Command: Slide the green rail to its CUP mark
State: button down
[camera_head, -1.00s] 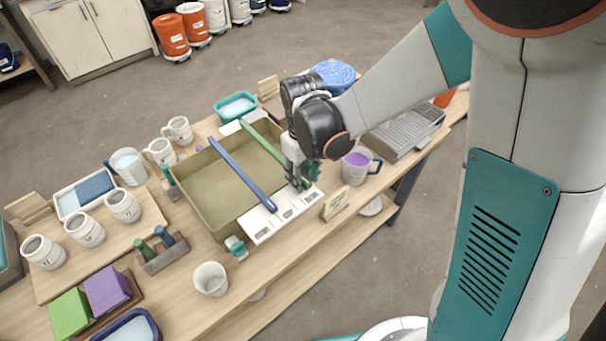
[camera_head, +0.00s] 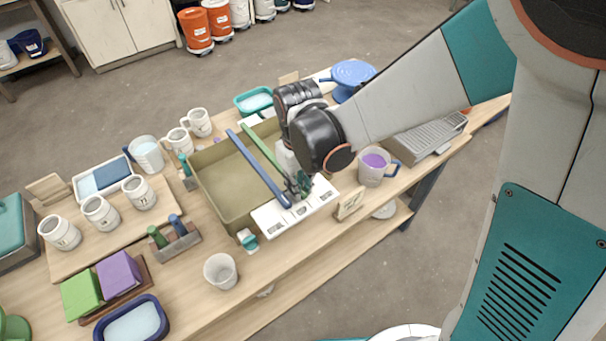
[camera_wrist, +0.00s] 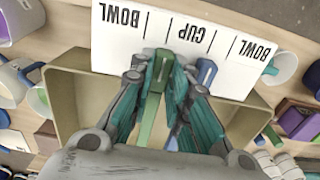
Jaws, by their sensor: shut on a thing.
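The green rail (camera_head: 262,147) lies across the olive tub (camera_head: 210,170), its near end on the white marked strip (camera_head: 270,219). My gripper (camera_head: 298,186) is shut on this near end. In the wrist view, the green rail (camera_wrist: 157,85) stands between my fingers (camera_wrist: 163,100). The strip (camera_wrist: 190,55) shows BOWL, CUP and BOWL upside down, with short lines. The green rail's tip is between the left BOWL and CUP, close to a line left of CUP. The blue rail (camera_head: 258,168) lies beside it; its end (camera_wrist: 206,71) is right of my fingers.
A mug with purple liquid (camera_head: 374,167) and a grey ribbed tray (camera_head: 430,137) stand to the right. A white cup (camera_head: 221,271) and a tool holder (camera_head: 175,243) are to the left and front. Several white mugs stand on a board at left.

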jog(key=c, duration=1.5)
grip_release()
jog(key=shift+d, duration=0.1)
